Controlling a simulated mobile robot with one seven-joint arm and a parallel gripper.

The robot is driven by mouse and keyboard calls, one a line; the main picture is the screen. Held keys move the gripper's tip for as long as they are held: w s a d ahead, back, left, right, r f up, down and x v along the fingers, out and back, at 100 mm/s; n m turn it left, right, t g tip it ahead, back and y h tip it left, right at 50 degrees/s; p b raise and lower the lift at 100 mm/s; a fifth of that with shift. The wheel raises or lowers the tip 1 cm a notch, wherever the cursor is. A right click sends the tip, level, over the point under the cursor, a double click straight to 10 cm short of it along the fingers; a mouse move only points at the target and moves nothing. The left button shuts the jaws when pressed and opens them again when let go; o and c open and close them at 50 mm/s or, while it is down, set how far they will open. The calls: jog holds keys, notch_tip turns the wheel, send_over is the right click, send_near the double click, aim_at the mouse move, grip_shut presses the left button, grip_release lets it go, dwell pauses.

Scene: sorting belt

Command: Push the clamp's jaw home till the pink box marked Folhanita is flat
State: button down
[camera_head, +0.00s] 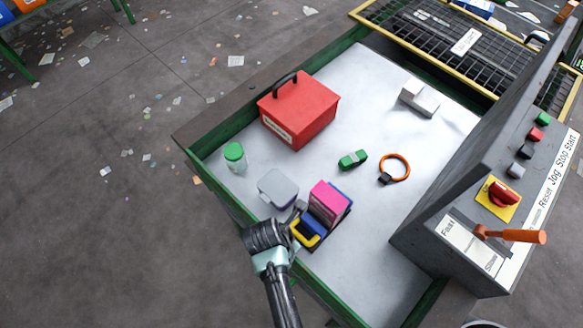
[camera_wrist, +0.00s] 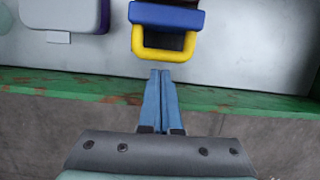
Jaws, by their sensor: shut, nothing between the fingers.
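The pink box (camera_head: 327,198) stands in the blue clamp (camera_head: 316,223) near the tray's front edge. Its marking cannot be read from here. The clamp has a yellow loop handle (camera_head: 305,233) on the side toward my arm. In the wrist view the blue part (camera_wrist: 167,17) and the yellow handle (camera_wrist: 164,53) show at the top; the pink box is out of that view. My gripper (camera_wrist: 162,72) is shut and empty, its blue fingertips just short of the yellow handle, over the green tray edge. In the head view my wrist partly hides the handle's near side.
A grey-lidded container (camera_head: 277,188) stands close left of the clamp. A green-capped jar (camera_head: 235,157), a red toolbox (camera_head: 299,108), a green item (camera_head: 352,160) and an orange ring (camera_head: 394,167) lie farther off. A raised green rim (camera_wrist: 60,82) edges the tray. A control panel (camera_head: 480,190) stands at right.

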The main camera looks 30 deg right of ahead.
aim_at(313, 220)
jog(key=shift+w+d+f, duration=0.15)
jog(key=shift+f, duration=0.4)
jog(key=d, duration=0.2)
jog(key=w+d, duration=0.1)
jog(key=d, duration=0.1)
jog(key=w+d, duration=0.1)
jog(key=d, duration=0.2)
jog(key=shift+w+d+r+b, duration=0.1)
jog(key=shift+w+b, duration=0.15)
jog(key=shift+b, duration=0.05)
jog(key=shift+w+d, duration=0.1)
jog(key=shift+d, duration=0.1)
jog(key=shift+a, duration=0.1)
